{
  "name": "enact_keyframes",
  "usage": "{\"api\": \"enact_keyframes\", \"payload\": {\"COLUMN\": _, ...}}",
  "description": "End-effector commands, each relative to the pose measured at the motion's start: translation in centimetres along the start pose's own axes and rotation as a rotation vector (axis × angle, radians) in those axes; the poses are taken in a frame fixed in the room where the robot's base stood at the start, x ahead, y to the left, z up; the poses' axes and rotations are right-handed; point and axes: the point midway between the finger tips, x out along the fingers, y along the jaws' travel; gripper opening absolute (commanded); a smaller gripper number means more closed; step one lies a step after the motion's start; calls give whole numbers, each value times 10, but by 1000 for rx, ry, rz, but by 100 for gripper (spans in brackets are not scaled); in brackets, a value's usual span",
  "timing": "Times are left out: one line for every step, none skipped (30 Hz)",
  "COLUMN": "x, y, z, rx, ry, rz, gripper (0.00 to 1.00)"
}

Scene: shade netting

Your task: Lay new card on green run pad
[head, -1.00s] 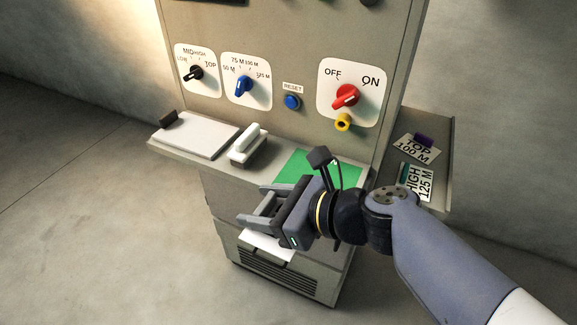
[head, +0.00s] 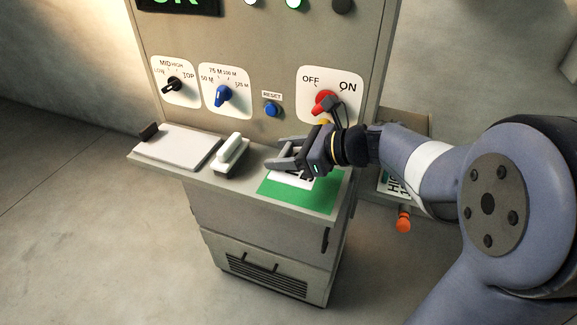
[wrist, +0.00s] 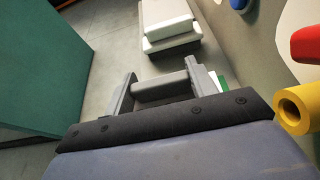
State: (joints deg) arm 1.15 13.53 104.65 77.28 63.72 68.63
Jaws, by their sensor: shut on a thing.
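A white card with black print (head: 285,181) is under my gripper (head: 276,154) in the head view, over the left part of the green pad (head: 318,196). My gripper is shut on the card. Its print is mostly hidden by the fingers. I cannot tell whether the card touches the pad. In the wrist view a grey bar (wrist: 160,89) spans between the fingers, and a bit of green (wrist: 222,86) shows beside the right finger.
A white block handle (head: 231,150) and a white plate with a dark tab (head: 178,146) are left on the shelf. Blue (head: 222,97) and red (head: 323,102) knobs and a blue button (head: 272,109) are on the panel behind. A side shelf at right holds another card (head: 391,185).

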Motion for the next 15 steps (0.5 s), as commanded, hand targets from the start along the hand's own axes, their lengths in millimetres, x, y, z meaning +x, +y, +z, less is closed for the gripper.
{"api": "enact_keyframes", "payload": {"x": 0, "y": -12, "z": 1, "rx": 2, "ry": 1, "rz": -1, "gripper": 32}}
{"api": "enact_keyframes", "payload": {"x": -1, "y": -17, "z": 1, "rx": 1, "ry": 0, "rz": -2, "gripper": 32}}
{"api": "enact_keyframes", "payload": {"x": -1, "y": -24, "z": 0, "rx": 2, "ry": 0, "rz": -2, "gripper": 32}}
{"api": "enact_keyframes", "payload": {"x": 3, "y": -22, "z": -8, "rx": 4, "ry": 1, "rz": 1, "gripper": 32}}
{"api": "enact_keyframes", "payload": {"x": 6, "y": -21, "z": -14, "rx": 6, "ry": 2, "rz": 2, "gripper": 32}}
{"api": "enact_keyframes", "payload": {"x": 8, "y": -20, "z": -19, "rx": 5, "ry": 1, "rz": 1, "gripper": 32}}
{"api": "enact_keyframes", "payload": {"x": 9, "y": -20, "z": -22, "rx": 4, "ry": 0, "rz": 1, "gripper": 32}}
{"api": "enact_keyframes", "payload": {"x": 10, "y": -20, "z": -24, "rx": 2, "ry": 0, "rz": 1, "gripper": 32}}
{"api": "enact_keyframes", "payload": {"x": 11, "y": -20, "z": -27, "rx": 2, "ry": 0, "rz": 1, "gripper": 32}}
{"api": "enact_keyframes", "payload": {"x": 12, "y": -20, "z": -28, "rx": 1, "ry": 0, "rz": 1, "gripper": 32}}
{"api": "enact_keyframes", "payload": {"x": 13, "y": -20, "z": -30, "rx": 1, "ry": 0, "rz": 1, "gripper": 32}}
{"api": "enact_keyframes", "payload": {"x": 14, "y": -20, "z": -34, "rx": 2, "ry": 0, "rz": 1, "gripper": 32}}
{"api": "enact_keyframes", "payload": {"x": 16, "y": -20, "z": -38, "rx": 4, "ry": 0, "rz": 1, "gripper": 32}}
{"api": "enact_keyframes", "payload": {"x": 18, "y": -20, "z": -42, "rx": 3, "ry": 1, "rz": 0, "gripper": 32}}
{"api": "enact_keyframes", "payload": {"x": 20, "y": -20, "z": -49, "rx": 5, "ry": 1, "rz": 1, "gripper": 32}}
